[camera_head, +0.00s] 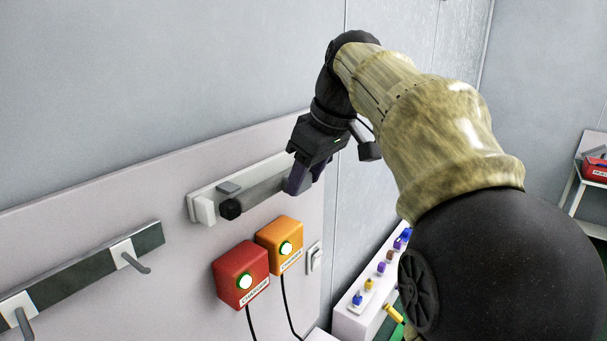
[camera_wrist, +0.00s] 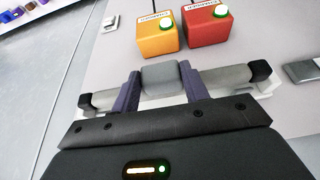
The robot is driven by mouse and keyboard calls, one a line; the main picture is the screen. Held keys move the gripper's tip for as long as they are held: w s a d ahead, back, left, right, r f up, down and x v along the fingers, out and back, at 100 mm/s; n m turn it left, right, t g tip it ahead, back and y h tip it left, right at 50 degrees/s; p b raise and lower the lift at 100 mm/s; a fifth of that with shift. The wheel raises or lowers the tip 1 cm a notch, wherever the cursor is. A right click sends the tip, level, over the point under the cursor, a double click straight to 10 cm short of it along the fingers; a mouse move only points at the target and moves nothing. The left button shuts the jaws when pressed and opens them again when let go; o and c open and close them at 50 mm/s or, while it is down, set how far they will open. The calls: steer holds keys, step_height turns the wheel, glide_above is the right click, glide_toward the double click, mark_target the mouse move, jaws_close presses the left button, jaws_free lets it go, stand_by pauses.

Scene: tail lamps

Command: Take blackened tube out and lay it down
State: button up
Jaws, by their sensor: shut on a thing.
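The blackened tube (camera_head: 259,195) is a grey cylinder with dark ends, lying lengthwise along a pale fixture (camera_head: 203,208) on the wall panel. My gripper (camera_head: 303,180) is at the tube's right part in the head view. In the wrist view my gripper (camera_wrist: 160,90) has its two purple fingers on either side of a grey block at the middle of the tube (camera_wrist: 220,79), and is shut on it. The tube's black end (camera_wrist: 259,71) shows at the right. I cannot tell whether the tube is clear of the fixture's end holders.
A red box (camera_head: 241,274) and an orange box (camera_head: 281,243), each with a lit green button, are mounted below the fixture. A rail with hooks (camera_head: 131,262) is at the left. A white shelf (camera_head: 352,312) with several small coloured items stands at lower right.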

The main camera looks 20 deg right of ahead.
steer(key=shift+s, duration=0.1)
stand_by(0.3)
steer(key=shift+s+d+b, duration=0.3)
steer(key=shift+s+d, duration=0.65)
steer(key=shift+s, duration=0.3)
